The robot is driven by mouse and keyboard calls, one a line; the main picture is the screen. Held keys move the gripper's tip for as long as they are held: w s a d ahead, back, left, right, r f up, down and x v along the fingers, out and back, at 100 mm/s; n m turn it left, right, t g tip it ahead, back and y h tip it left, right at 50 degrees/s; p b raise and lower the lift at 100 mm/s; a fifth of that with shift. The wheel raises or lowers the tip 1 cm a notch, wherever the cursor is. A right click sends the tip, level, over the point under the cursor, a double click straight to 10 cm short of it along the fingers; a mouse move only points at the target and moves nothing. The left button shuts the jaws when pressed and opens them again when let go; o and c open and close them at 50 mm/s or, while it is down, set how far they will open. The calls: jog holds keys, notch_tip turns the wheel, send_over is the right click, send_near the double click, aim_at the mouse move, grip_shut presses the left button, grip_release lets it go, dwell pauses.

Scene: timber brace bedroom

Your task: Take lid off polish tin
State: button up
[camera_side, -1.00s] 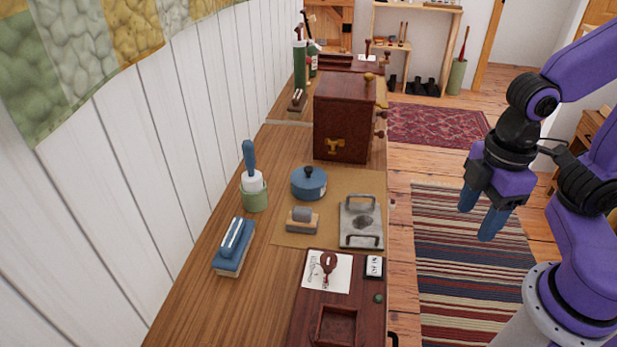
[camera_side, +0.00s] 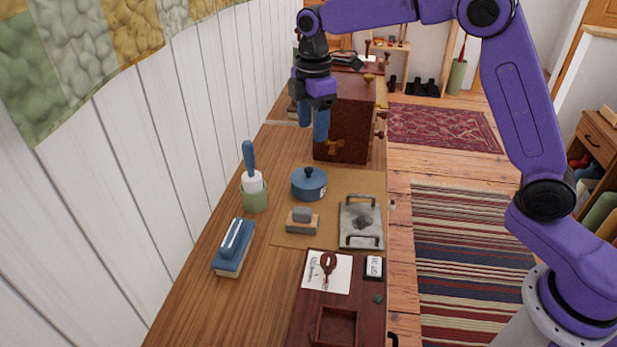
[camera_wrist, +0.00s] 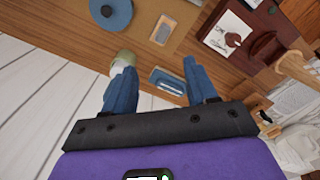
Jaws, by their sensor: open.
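The polish tin (camera_side: 309,188) is a round blue tin on a tan mat on the bench. Its blue lid (camera_side: 308,174) with a small dark knob sits on top. The tin also shows at the top edge of the wrist view (camera_wrist: 112,16), partly cut off. My gripper (camera_side: 313,121) is open and empty, with blue fingers pointing down. It is in the air above the tin and looks to be beyond it, near the brown box. In the wrist view my gripper (camera_wrist: 159,82) has its fingers apart, with the tin ahead and to the left.
A green cup with a blue-handled brush (camera_side: 254,193) stands left of the tin. A small brush (camera_side: 302,221) and a metal tray (camera_side: 361,221) are on the mat (camera_side: 288,241). A blue brush (camera_side: 233,247) lies front left. A tall brown box (camera_side: 342,118) stands behind.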

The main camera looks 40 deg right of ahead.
jog(key=w+d+f+n, duration=0.25)
jog(key=w+d, duration=0.35)
jog(key=w, duration=0.4)
send_over(308, 168)
jog(key=shift+m, duration=0.45)
jog(key=f, duration=1.1)
jog(key=shift+s+f, duration=0.3)
jog(key=shift+s, duration=0.1)
jog(key=shift+w+f, duration=0.15)
jog(key=shift+f, duration=1.45)
jog(key=shift+w+f, duration=0.15)
jog(key=shift+f, duration=1.45)
grip_shut()
